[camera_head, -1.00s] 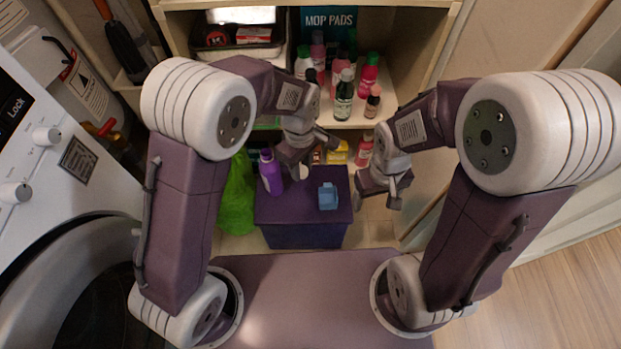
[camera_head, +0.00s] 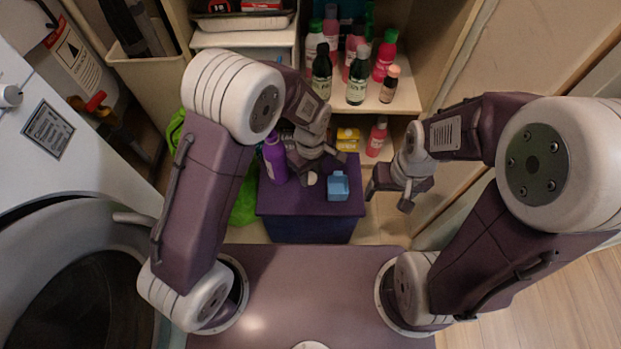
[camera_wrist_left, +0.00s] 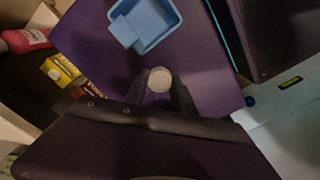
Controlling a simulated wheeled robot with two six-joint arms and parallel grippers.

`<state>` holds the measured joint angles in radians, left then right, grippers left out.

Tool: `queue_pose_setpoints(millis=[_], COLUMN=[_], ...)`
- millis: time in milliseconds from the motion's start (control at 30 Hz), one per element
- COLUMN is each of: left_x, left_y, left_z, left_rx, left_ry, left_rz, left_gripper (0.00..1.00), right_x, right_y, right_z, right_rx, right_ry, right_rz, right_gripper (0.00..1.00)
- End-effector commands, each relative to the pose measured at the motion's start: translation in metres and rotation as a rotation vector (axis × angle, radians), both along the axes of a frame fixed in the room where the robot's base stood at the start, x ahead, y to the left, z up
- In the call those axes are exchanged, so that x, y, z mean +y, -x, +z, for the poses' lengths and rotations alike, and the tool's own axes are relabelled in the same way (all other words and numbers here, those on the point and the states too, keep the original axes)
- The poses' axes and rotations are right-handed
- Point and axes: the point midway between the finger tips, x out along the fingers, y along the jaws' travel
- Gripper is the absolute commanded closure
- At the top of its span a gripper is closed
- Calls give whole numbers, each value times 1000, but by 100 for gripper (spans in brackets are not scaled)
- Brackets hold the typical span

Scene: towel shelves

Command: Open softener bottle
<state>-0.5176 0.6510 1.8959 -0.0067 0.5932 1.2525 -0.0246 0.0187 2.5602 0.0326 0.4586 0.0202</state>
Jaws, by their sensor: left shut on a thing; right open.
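A purple bottle (camera_head: 275,160) stands upright at the left of a dark purple box top (camera_head: 290,199). My left gripper (camera_head: 311,180) is just right of the bottle, low over the box. It is shut on a small white round cap-like thing (camera_wrist_left: 159,80), which shows between its fingertips in the left wrist view. Whether this is a bottle's cap, and whether it touches the box, I cannot tell. My right gripper (camera_head: 388,198) is open and empty, in the air to the right of the box.
A small blue open container (camera_head: 339,186) sits on the box, right of my left gripper. Several bottles, one dark green (camera_head: 357,80), stand on the shelf behind. A pink bottle (camera_head: 377,136) and yellow packs (camera_head: 347,138) are lower. A washing machine (camera_head: 70,250) is at left.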

Motion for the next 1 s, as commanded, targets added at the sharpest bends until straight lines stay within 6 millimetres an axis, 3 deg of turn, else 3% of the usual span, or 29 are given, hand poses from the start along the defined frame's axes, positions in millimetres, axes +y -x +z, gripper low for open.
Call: queue_pose_setpoints(millis=[33, 333, 367, 433, 767, 1000], left_x=[0, 0, 0, 0, 0, 0], left_y=[0, 0, 0, 0, 0, -1], left_z=[-7, -6, -7, -6, -3, 57], left_rx=[0, 1, 1, 1, -1, -3], left_ry=[0, -1, -1, -1, 1, 2], left_rz=[0, 0, 0, 0, 0, 0], left_gripper=[100, 100, 67, 48, 48, 48], right_x=[0, 0, 0, 0, 0, 0], right_y=[0, 0, 0, 0, 0, 0], right_z=[-6, -3, -3, -2, -2, 45], right_rx=[0, 0, 0, 0, 0, 0], right_ry=[0, 0, 0, 0, 0, 0], right_rz=[0, 0, 0, 0, 0, 0], right_gripper=[28, 28, 28, 28, 28, 28])
